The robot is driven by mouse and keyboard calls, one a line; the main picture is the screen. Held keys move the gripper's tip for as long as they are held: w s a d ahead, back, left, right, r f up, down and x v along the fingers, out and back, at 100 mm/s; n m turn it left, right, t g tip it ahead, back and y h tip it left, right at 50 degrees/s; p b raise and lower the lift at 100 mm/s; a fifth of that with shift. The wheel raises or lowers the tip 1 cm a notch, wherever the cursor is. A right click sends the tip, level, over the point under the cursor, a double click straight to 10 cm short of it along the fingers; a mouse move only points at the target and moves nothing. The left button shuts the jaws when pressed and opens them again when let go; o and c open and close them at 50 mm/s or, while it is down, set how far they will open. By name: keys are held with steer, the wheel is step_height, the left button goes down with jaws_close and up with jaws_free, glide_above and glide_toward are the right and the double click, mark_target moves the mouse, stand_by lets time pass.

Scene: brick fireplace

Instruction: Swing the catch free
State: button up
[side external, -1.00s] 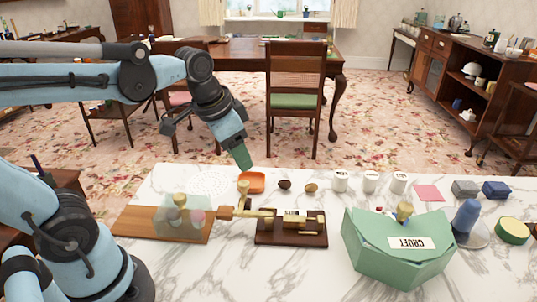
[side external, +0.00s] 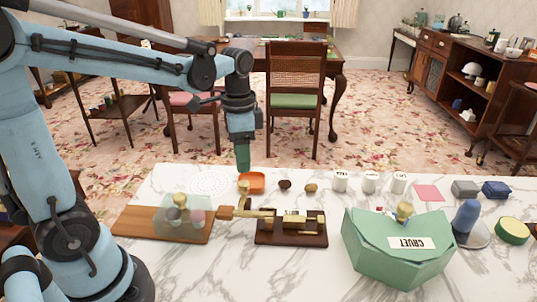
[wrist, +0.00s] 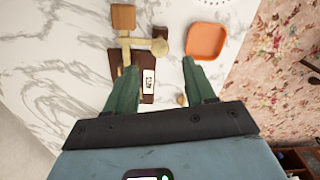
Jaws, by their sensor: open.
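The brass catch (side external: 262,212) lies on a dark wooden base (side external: 291,238) on the marble table. A wooden block (side external: 226,212) is at its left end, and a round knob (side external: 244,187) stands near it. In the wrist view the catch's bar (wrist: 126,52), the wooden block (wrist: 123,17) and the knob (wrist: 159,47) show ahead of the fingers. My gripper (side external: 243,164) points straight down above the knob's area, apart from it. Its green fingers (wrist: 158,78) are open with nothing held. Part of the base is hidden behind the left finger in the wrist view.
A clear case (side external: 180,217) on a wooden board stands left of the catch. A green CRUET box (side external: 370,250) stands to the right. An orange dish (side external: 257,183), two small lumps and several white pots line the back. Bare marble lies in front.

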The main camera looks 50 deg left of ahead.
mark_target(243, 183)
steer(key=shift+f, duration=3.25)
jaws_close()
